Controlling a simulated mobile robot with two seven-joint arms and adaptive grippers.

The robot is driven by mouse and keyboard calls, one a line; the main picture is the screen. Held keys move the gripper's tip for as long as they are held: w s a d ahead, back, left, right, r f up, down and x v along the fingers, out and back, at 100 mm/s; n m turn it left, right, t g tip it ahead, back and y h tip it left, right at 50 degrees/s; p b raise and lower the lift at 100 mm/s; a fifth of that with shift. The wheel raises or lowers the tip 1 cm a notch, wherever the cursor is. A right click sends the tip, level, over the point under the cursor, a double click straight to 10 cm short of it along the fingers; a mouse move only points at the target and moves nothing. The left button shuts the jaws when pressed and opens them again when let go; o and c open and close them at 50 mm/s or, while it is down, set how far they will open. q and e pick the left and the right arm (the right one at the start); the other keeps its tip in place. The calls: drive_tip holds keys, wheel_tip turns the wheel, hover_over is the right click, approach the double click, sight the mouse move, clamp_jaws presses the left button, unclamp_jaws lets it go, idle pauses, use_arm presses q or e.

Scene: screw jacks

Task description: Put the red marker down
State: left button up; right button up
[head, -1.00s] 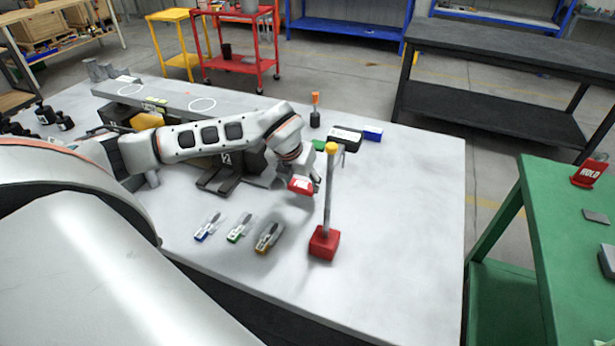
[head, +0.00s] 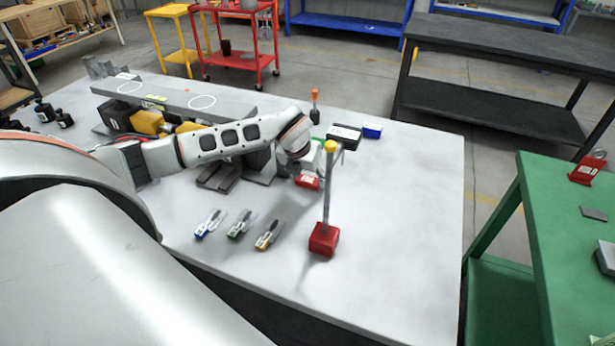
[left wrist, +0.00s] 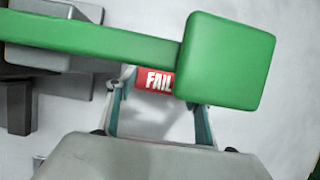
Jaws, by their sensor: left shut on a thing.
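The red marker (head: 308,182) with white lettering is at the end of my left gripper (head: 311,168), low over the white table in the head view. In the left wrist view the marker (left wrist: 154,80) reads "FAIL" and sits between the fingers of the left gripper (left wrist: 158,92), which is shut on it. A green bar with a block end (left wrist: 228,60) crosses close to the wrist camera and hides part of the marker. I cannot tell whether the marker touches the table. My right gripper is not in view.
A red-based post (head: 324,238) with a yellow top stands just right of the gripper. Several small tools (head: 238,226) lie in front. A black box (head: 344,137) and a blue box (head: 372,131) are behind. The table's right side (head: 410,220) is clear.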

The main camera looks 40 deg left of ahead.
use_arm(q)
drive_tip(key=o, duration=0.7)
drive_tip(key=shift+f, duration=0.15)
drive_tip(key=o, duration=0.4)
